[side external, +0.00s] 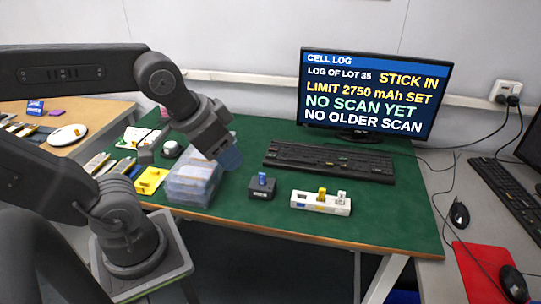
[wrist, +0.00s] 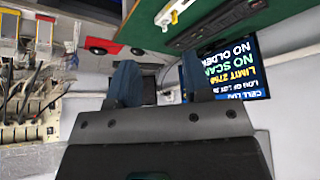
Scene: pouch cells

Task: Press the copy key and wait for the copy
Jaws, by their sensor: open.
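The monitor (side external: 375,92) reads "CELL LOG", "LOG OF LOT 35", "STICK IN", "LIMIT 2750 mAh SET", "NO SCAN YET" and "NO OLDER SCAN". It also shows upside down in the wrist view (wrist: 228,70). A blue stick (side external: 262,179) stands upright in a small black block (side external: 262,192) on the green mat. To its right lies a white strip (side external: 308,204) with a yellow piece (side external: 321,194) and a white piece. No key label is readable as "copy". My gripper (side external: 229,158) is above the clear plastic box; its blue fingers stand apart and empty in the wrist view (wrist: 158,64).
A black keyboard (side external: 330,160) lies before the monitor. The clear box (side external: 193,185) stands left of the black block. A yellow tray (side external: 150,181) and several cells lie farther left. A red mat (side external: 482,270) and mice are at right. The mat's front right is free.

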